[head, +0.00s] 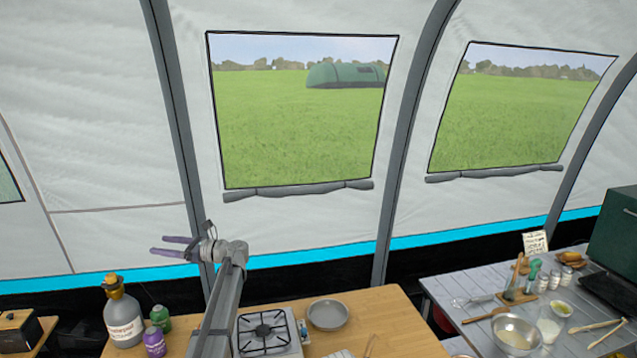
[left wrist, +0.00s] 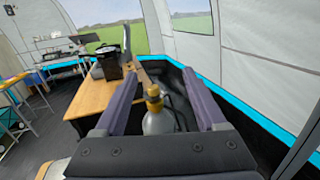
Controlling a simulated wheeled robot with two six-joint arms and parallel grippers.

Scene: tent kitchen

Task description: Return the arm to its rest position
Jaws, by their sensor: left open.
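My left arm (head: 222,305) rises from the bottom of the head view, in front of the wooden table. My left gripper (head: 160,246) is at its upper end, pointing left, with its two purple fingers apart and nothing between them. It is raised above the table top, against the tent wall. In the left wrist view the open fingers (left wrist: 163,80) reach forward, and a grey bottle with a yellow cap (left wrist: 158,122) shows beyond and between them, apart from them. My right gripper is not in view.
The wooden table (head: 395,325) bears a camping stove (head: 265,333), a grey pan (head: 328,314), a large grey bottle (head: 123,318), a purple bottle (head: 154,343) and a green bottle (head: 161,319). A grey table (head: 450,292) with a bowl (head: 515,335) and jars stands at right.

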